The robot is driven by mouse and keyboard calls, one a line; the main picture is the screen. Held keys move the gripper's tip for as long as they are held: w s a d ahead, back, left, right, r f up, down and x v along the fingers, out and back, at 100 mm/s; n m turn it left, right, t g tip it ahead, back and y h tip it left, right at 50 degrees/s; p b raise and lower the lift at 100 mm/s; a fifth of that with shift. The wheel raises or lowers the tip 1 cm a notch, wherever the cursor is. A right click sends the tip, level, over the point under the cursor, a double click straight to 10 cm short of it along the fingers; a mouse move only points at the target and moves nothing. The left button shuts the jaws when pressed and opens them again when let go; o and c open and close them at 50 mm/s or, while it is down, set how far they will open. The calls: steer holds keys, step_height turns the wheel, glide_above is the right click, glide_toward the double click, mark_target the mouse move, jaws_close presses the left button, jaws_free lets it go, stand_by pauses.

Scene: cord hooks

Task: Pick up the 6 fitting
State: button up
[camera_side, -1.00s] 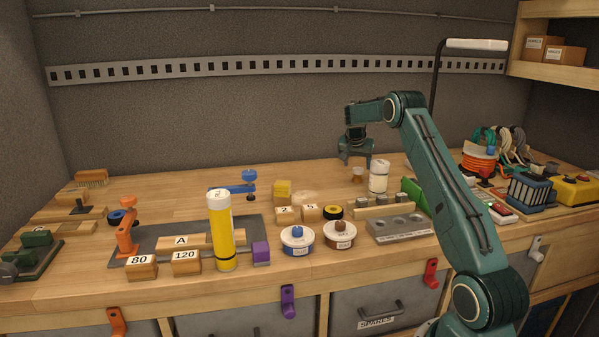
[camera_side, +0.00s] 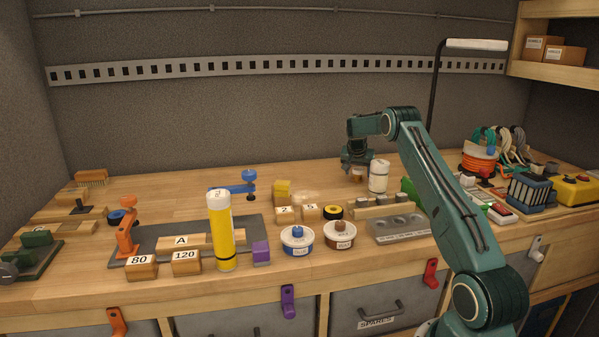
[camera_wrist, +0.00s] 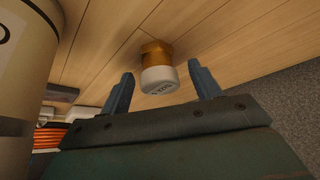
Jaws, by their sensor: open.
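A small fitting with an orange-brown lower part and a pale grey cap (camera_wrist: 160,80) stands on the bench in the wrist view. Its cap has a small dark mark that I cannot read for sure as a 6. In the side view only a little of the fitting (camera_side: 357,179) shows under my gripper (camera_side: 356,168). In the wrist view my gripper (camera_wrist: 161,74) is open, with one finger on each side of the fitting and gaps on both sides.
A white cylinder (camera_side: 378,177) stands close to the right of my gripper. Numbered wooden blocks (camera_side: 284,213), a black-and-yellow roll (camera_side: 333,212) and a grey tray (camera_side: 398,230) lie nearer the front. The bench behind and left of my gripper is clear.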

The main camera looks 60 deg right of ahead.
mark_target(358, 168)
steer(key=c, duration=1.1)
steer(key=shift+r, duration=0.1)
steer(key=shift+r, duration=4.95)
